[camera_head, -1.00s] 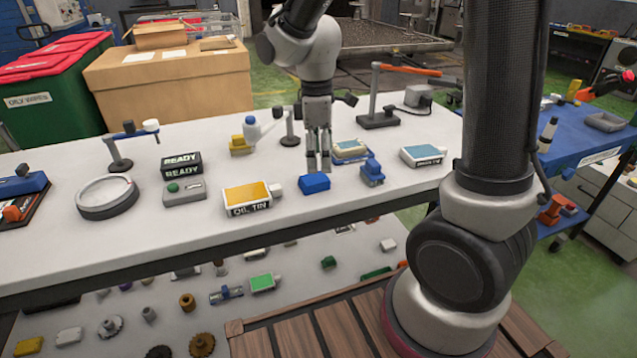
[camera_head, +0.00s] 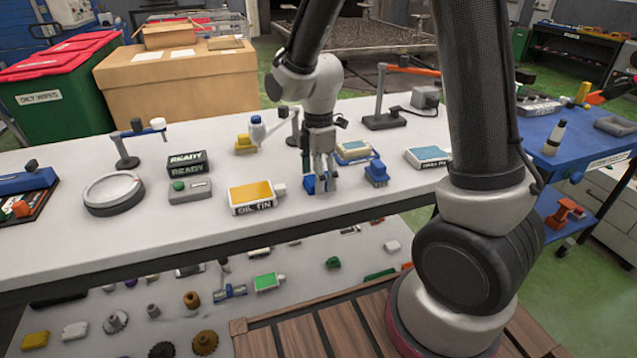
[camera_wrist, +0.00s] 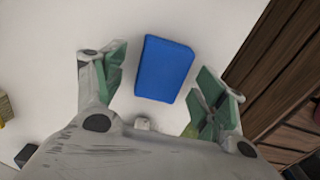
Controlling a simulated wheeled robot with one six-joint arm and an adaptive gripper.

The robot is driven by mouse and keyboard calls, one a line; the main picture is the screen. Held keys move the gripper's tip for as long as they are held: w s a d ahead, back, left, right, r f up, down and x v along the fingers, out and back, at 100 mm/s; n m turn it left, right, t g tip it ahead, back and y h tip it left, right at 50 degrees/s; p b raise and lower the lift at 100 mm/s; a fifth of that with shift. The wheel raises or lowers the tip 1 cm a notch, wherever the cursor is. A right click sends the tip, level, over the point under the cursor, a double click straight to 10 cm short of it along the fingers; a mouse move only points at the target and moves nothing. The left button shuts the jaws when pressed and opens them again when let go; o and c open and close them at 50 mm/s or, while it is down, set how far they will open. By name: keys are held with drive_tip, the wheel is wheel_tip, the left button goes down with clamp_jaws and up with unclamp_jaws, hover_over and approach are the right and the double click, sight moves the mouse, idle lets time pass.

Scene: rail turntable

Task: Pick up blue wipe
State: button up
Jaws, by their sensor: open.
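The blue wipe (camera_wrist: 164,69) is a plain blue block lying on the white table top. In the head view the blue wipe (camera_head: 310,184) shows partly behind the gripper fingers, near the table's front edge. My gripper (camera_head: 321,185) points down over it. In the wrist view my gripper (camera_wrist: 162,92) is open, with green-padded fingers apart on the left and right of the wipe. The wipe lies between and slightly beyond them, and I cannot tell whether either finger touches it.
On the white table (camera_head: 270,224), the yellow-topped oil tin (camera_head: 250,196) stands to the left of the gripper. A blue object (camera_head: 376,174) sits close on its right. A blue-and-cream box (camera_head: 355,152) is behind. The front edge is close.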

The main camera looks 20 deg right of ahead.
drive_tip(key=c, duration=0.9)
wheel_tip(320, 180, up, 10)
drive_tip(key=shift+o, duration=1)
drive_tip(key=c, duration=0.3)
drive_tip(key=shift+a, duration=0.1)
